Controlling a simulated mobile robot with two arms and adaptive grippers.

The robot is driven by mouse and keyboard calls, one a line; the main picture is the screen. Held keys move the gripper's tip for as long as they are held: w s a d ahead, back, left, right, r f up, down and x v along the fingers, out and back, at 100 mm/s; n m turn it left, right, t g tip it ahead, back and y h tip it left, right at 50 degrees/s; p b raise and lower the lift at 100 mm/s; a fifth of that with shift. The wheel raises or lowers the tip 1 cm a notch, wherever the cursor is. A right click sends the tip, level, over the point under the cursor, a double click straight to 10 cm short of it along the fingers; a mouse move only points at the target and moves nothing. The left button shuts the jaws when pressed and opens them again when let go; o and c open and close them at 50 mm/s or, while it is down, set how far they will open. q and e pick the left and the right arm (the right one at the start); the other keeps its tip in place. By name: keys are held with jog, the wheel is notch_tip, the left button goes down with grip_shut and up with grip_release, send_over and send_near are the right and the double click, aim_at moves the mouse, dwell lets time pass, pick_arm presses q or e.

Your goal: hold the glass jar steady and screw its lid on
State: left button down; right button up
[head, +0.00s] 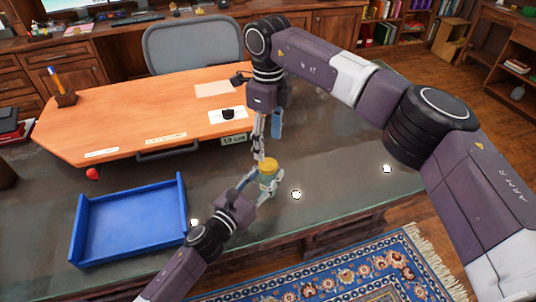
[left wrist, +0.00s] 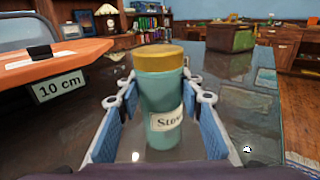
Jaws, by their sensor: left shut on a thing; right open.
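The glass jar (head: 268,184) is teal with a pale label and stands upright on the dark desk top. It also shows in the left wrist view (left wrist: 158,97), between my finger pads. The yellow-tan lid (head: 269,165) sits on the jar's mouth, looking level in the left wrist view (left wrist: 158,57); how tight it is cannot be seen. My left gripper (head: 259,187) is shut around the jar's body from the near left side. My right gripper (head: 268,146) points down, open, just above and behind the lid; whether a fingertip touches the lid is unclear.
A blue tray (head: 130,257) lies left of the jar. A raised orange wooden board (head: 130,110) is behind, with a "10 cm" sign (head: 233,139) on its front edge. A red ball (head: 92,174) lies near the tray. The desk right of the jar is mostly clear.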

jog(key=shift+r, duration=2.15)
pick_arm(q)
jog(key=c, duration=1.2)
grip_release()
jog(key=shift+c, duration=0.2)
jog(key=v, duration=1.2)
jog(key=shift+f, duration=0.1)
